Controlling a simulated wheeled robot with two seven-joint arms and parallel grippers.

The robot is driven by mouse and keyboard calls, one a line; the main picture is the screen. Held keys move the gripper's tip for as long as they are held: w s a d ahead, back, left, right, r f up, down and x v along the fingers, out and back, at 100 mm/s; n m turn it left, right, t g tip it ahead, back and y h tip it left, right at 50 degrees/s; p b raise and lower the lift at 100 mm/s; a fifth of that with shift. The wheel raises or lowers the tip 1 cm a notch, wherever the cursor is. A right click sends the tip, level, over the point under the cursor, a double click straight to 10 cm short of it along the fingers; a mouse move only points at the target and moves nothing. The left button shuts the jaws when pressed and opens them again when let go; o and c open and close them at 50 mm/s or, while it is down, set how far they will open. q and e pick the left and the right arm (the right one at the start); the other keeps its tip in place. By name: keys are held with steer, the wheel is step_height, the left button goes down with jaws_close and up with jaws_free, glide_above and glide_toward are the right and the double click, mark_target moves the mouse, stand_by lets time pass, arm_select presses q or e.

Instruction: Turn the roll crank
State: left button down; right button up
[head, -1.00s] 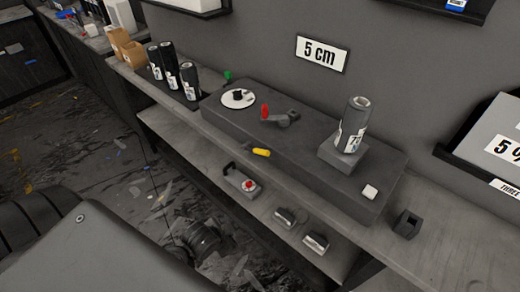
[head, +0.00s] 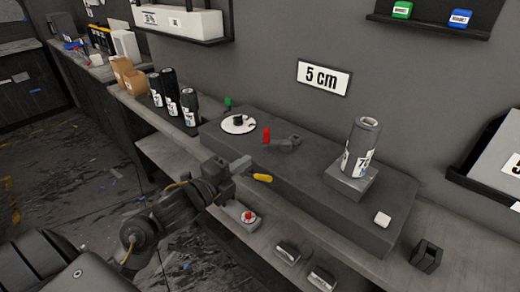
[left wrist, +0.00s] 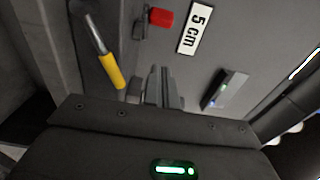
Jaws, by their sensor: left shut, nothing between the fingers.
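The crank (head: 287,144) is a dark grey arm with an upright red handle (head: 266,135), on top of the long dark box (head: 235,142). In the left wrist view the red handle (left wrist: 160,17) shows at the top, beyond the fingers. My left gripper (head: 242,164) is at the front edge of the box, in front of and below the red handle and apart from it. Its fingers (left wrist: 162,88) are shut and empty. A yellow handle (head: 262,178) is just right of the fingertips; in the left wrist view it is left of them (left wrist: 112,70). My right gripper is out of view.
A printed can (head: 361,146) stands on a grey block on the box, right of the crank. A white disc (head: 238,124) lies left of it. Several dark bottles (head: 171,92) stand further left. A lower shelf holds a red-buttoned device (head: 247,214).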

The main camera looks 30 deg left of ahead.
arm_select(q)
steer(key=x, duration=0.3)
steer(key=a+x, duration=0.1)
steer(key=x, duration=0.4)
steer(key=shift+w+a+f, duration=0.35)
steer(key=shift+w, duration=0.2)
steer(key=shift+w+a+p, duration=0.25)
steer(key=shift+w+p, duration=0.15)
steer(key=shift+w, duration=0.25)
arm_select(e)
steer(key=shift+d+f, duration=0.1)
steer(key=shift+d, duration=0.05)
